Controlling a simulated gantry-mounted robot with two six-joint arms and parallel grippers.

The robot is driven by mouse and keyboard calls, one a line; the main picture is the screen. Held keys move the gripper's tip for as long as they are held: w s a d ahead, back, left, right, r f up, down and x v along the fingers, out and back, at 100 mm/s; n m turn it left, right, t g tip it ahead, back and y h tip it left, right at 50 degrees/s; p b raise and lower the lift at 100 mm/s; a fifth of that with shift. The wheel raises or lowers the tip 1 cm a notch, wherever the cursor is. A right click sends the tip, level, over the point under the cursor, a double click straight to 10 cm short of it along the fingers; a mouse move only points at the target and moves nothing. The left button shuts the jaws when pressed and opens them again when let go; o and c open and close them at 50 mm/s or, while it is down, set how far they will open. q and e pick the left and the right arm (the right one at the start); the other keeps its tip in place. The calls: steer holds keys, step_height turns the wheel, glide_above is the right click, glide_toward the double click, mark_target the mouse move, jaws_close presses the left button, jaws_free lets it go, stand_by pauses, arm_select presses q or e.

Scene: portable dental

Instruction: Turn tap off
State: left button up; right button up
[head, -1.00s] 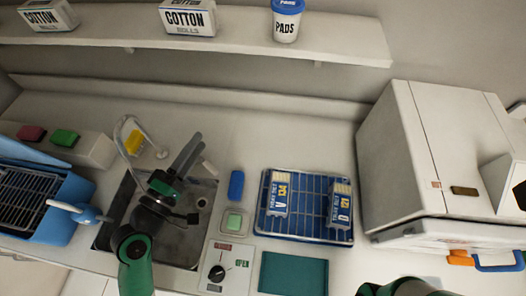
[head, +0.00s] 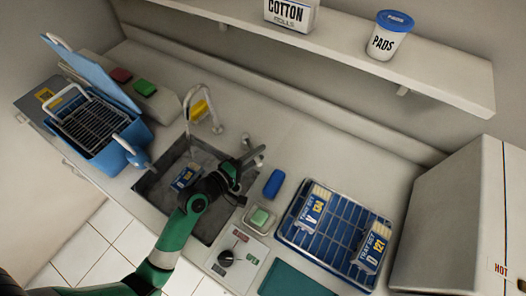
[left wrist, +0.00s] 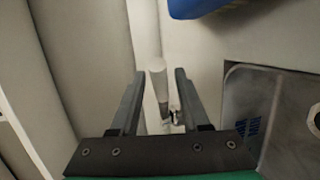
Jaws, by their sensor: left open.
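The curved metal tap spout (head: 203,103) rises behind the sink (head: 153,185). A short pale post, which looks like the tap handle (head: 245,140), stands right of the spout, partly hidden by my left gripper (head: 254,158). My left gripper is over the sink's right rear edge with its fingers pointing at the handle. In the left wrist view, its open fingers (left wrist: 158,75) lie either side of a pale cylinder, the handle (left wrist: 157,90), with gaps visible. I cannot tell whether water runs. My right gripper is out of view.
A blue tray-set box (head: 185,178) lies in the sink. A blue block (head: 273,184), a green sponge on a dish (head: 259,217) and a control panel with a black knob (head: 226,257) are to the right. A blue rack tray (head: 290,235) stands farther right.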

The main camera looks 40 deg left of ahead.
arm_select(q)
steer(key=shift+x, duration=1.4)
jaws_close()
